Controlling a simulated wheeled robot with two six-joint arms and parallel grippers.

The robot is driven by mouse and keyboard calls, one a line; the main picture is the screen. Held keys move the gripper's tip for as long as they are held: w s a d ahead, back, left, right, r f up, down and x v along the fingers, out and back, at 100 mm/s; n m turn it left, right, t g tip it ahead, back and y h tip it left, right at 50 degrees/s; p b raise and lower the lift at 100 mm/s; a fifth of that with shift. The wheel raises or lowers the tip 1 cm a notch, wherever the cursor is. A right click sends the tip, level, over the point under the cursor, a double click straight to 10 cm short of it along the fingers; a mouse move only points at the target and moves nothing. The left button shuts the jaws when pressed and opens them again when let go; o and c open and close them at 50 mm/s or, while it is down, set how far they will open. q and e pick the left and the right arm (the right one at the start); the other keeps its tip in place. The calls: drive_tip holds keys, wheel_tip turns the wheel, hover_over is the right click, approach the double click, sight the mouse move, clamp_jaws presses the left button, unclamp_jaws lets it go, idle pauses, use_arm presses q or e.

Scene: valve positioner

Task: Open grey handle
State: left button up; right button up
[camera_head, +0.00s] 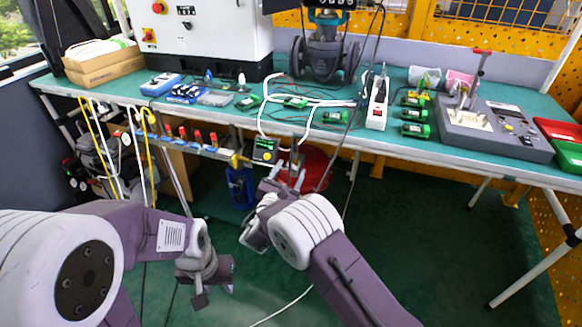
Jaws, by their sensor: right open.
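A row of valves with red handles (190,136) runs along a pipe below the front edge of the bench. A yellow fitting (236,160) is at its right end, near a small black gauge with a green display (265,150). I cannot make out a grey handle there for certain. My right gripper (284,174) is open, just below and right of the gauge, in front of a red round container (314,168). Its contact with the fittings cannot be judged. My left gripper (205,290) hangs low over the green floor, away from the valves; its jaws are unclear.
The green bench (330,125) holds green cylinders (415,130), a white power strip (377,102) and a grey press-like device with a red-tipped lever (495,130). A blue bottle-shaped object (240,187) stands below. The floor at lower right is clear apart from bench legs.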

drive_tip(key=shift+s+r, duration=0.1)
drive_tip(key=shift+s, duration=0.05)
drive_tip(key=shift+c, duration=0.9)
clamp_jaws()
drive_tip(key=shift+f+m+b, duration=0.25)
drive_tip(key=shift+m+b, duration=0.85)
drive_tip(key=shift+b, duration=0.15)
drive_tip(key=m+b, duration=1.1)
drive_tip(key=b, duration=0.6)
drive_tip(key=shift+f+m, duration=0.1)
drive_tip(key=shift+m, duration=0.2)
drive_tip(key=shift+r+m+b, duration=0.25)
drive_tip(key=shift+m+b, duration=0.55)
drive_tip(key=shift+b, duration=0.5)
